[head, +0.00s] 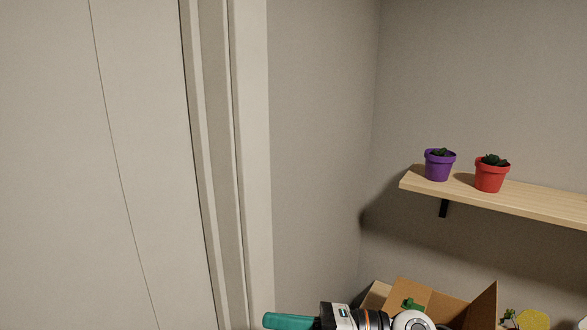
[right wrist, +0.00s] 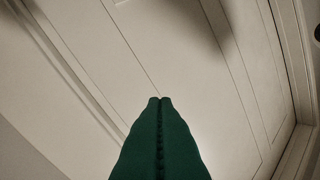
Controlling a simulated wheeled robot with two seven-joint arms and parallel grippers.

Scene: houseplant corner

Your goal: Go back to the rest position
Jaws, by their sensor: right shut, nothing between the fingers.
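My right gripper (head: 270,321) shows at the bottom of the head view, its teal fingers pointing left toward the door frame. In the right wrist view its green fingers (right wrist: 160,100) lie together along their length, shut and empty. Only a pale panelled door or wall shows beyond them. My left gripper is in neither view.
A wooden shelf (head: 540,203) on the right wall carries a purple pot (head: 439,166) and a red pot (head: 490,176) with small plants. An open cardboard box (head: 455,307) stands below, behind my right arm. A pale door (head: 90,180) and its frame fill the left.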

